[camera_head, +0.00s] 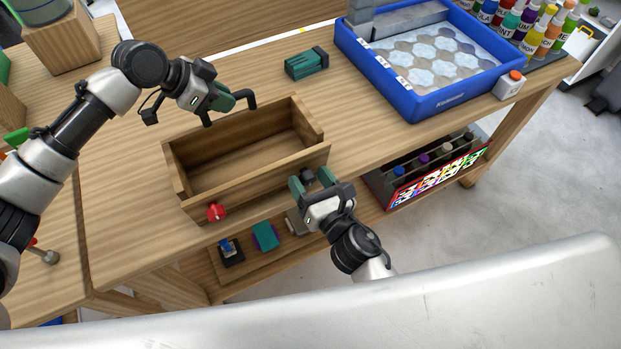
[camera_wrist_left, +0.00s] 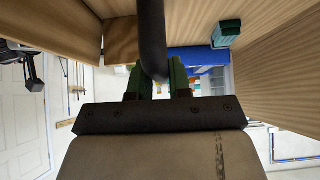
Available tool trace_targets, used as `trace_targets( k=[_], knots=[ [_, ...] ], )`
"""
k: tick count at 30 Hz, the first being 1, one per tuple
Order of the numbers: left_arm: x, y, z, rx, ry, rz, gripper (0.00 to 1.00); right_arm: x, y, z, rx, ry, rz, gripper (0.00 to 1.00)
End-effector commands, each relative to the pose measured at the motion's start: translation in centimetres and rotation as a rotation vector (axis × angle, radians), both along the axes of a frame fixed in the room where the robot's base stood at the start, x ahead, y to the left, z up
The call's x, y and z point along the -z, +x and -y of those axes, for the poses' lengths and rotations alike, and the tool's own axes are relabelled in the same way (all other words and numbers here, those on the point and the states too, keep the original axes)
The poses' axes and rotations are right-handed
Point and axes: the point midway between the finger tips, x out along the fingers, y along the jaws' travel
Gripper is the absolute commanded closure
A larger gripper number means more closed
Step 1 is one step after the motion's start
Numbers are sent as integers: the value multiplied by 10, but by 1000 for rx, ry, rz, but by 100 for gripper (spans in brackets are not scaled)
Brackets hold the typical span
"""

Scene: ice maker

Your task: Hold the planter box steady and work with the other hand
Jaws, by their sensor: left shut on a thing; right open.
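The wooden planter box (camera_head: 262,178) sits empty and upright near the table's front edge, with a red knob (camera_head: 216,211) at its left front. My left gripper (camera_head: 222,99) is at the box's far side, shut on a black bar (camera_head: 243,96). In the left wrist view the black bar (camera_wrist_left: 152,40) runs between the green fingers (camera_wrist_left: 155,82). I cannot tell whether the bar touches the box. My right gripper (camera_head: 312,182) is open at the box's front right corner. A small dark piece (camera_head: 308,174) shows between its fingers; I cannot tell what it is.
A teal block (camera_head: 306,64) lies behind the box on the table (camera_head: 130,220). A blue tray (camera_head: 430,106) with pale hexagons stands at the back right, near several bottles (camera_head: 512,22). Small items and a bottle crate (camera_head: 430,175) are on the lower shelf.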

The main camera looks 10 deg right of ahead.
Motion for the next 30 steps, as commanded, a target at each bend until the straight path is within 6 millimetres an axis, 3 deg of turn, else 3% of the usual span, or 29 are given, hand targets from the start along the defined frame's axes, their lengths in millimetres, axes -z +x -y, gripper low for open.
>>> trace_targets(
  k=[7, 17, 30],
  knots=[
    [-1, 1, 0, -1, -1, 3, 100, 0, 0, 0, 0, 0, 0, 39],
    [-1, 1, 0, -1, -2, 3, 100, 0, 0, 0, 0, 0, 0, 89],
    [-1, 1, 0, -1, -2, 3, 100, 0, 1, 0, -17, 99, -32, 88]
  ],
)
